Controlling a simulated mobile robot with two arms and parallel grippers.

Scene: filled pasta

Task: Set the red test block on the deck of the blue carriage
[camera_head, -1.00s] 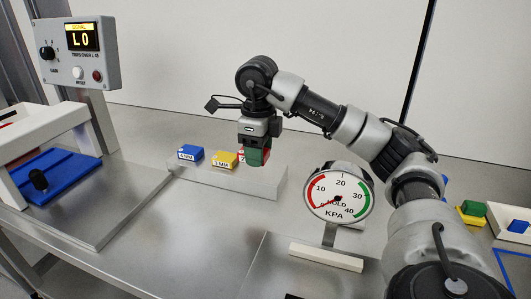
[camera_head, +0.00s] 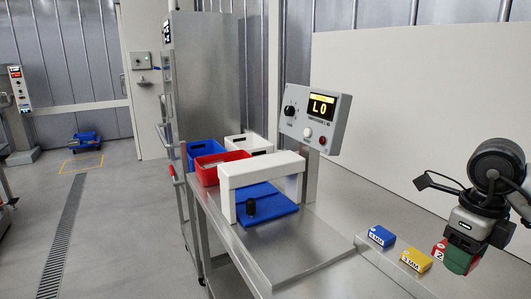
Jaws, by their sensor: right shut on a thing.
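The red test block (camera_head: 439,251), with a white label showing a "2", is at the lower right in the head view. My right gripper (camera_head: 461,258) is shut on it, and its green fingers hide part of the block. I cannot tell whether the block still touches the pale rack under it. The blue carriage (camera_head: 284,208) is a flat blue plate with a black knob, partly under a white arch (camera_head: 229,171) on the steel bench. It stands well to the left of the gripper. My left gripper is not in view.
A blue block (camera_head: 382,236) and a yellow block (camera_head: 416,259) sit in a row left of the red one. A grey display box (camera_head: 315,117) reading "LO" stands behind the arch. Red (camera_head: 207,174), blue and white bins are beyond it. Bare bench lies before the carriage.

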